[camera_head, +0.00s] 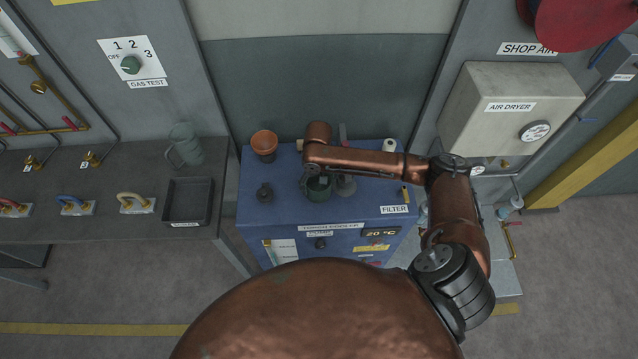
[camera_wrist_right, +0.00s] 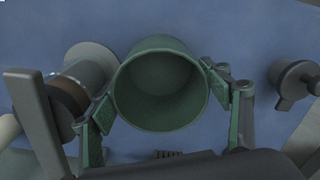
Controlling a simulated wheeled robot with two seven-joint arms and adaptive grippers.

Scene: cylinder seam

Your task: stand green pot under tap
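The green pot (camera_head: 318,190) is upright on or just above the blue cabinet top, near its front. The right wrist view looks into its open, empty mouth (camera_wrist_right: 161,85). My right gripper (camera_head: 312,178) reaches down over it from the right. In the wrist view, the fingers (camera_wrist_right: 160,103) lie on either side of the pot, pads against its wall. A grey round metal part (camera_head: 346,186) stands right beside the pot; it also shows in the wrist view (camera_wrist_right: 88,70). I cannot make out the tap clearly; my forearm covers part of the cabinet top. My left gripper is not in view.
A white-topped cylinder (camera_head: 389,146) stands at the back right. A greenish jug (camera_head: 185,146) and dark tray (camera_head: 188,201) are on the left bench.

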